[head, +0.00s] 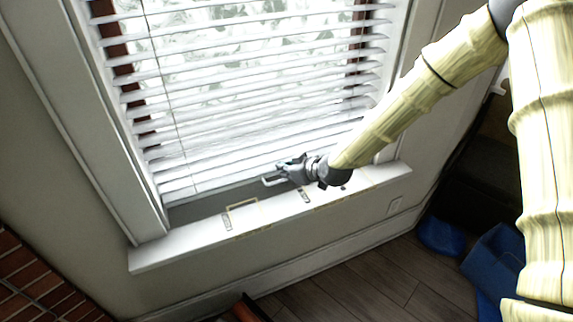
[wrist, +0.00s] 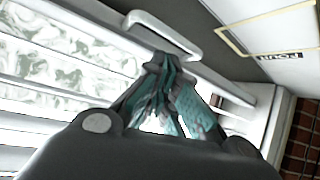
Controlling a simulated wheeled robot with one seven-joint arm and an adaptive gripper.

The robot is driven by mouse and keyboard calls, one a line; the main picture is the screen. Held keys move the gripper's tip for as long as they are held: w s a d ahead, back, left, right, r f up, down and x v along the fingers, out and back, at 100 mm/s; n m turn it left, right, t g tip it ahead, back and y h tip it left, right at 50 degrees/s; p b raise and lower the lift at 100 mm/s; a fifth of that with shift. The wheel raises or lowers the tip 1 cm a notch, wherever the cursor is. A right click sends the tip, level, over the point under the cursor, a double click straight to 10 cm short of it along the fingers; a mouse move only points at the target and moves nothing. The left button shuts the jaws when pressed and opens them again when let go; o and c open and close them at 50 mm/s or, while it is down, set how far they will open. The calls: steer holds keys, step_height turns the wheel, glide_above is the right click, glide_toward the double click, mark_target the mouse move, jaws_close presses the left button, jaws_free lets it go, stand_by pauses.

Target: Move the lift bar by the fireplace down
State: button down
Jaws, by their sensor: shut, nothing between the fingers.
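The lift bar is a small white handle (head: 269,182) at the bottom of the window blind, just above the sill. In the wrist view the lift bar (wrist: 178,42) is a pale bracket directly ahead of the fingertips. My gripper (head: 283,170) is at the right end of the bar in the head view. In the wrist view my gripper's fingers (wrist: 163,66) are together, with their tips at or very near the bar's lower edge. Nothing shows between them. I cannot tell whether they touch it. The white slatted blind (head: 250,80) covers most of the window.
The white sill (head: 180,243) runs below the bar, with yellow outlines and small labels on it. Red brick (head: 35,285) is at the lower left. Blue items (head: 440,236) lie on the wooden floor at the right. My arm reaches in from the upper right.

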steer(key=shift+w+a+f, duration=0.1)
steer(key=shift+w+f, duration=0.05)
steer(key=shift+f, duration=0.7)
steer(key=shift+f+b, duration=1.5)
steer(key=shift+f, duration=1.15)
steer(key=shift+r, duration=0.1)
steer(key=shift+r+p, duration=0.4)
steer(key=shift+r, duration=0.05)
steer(key=a+r+v, duration=0.1)
steer(key=v, duration=1.1)
steer(key=shift+w+r, duration=0.2)
steer(key=shift+r, duration=0.35)
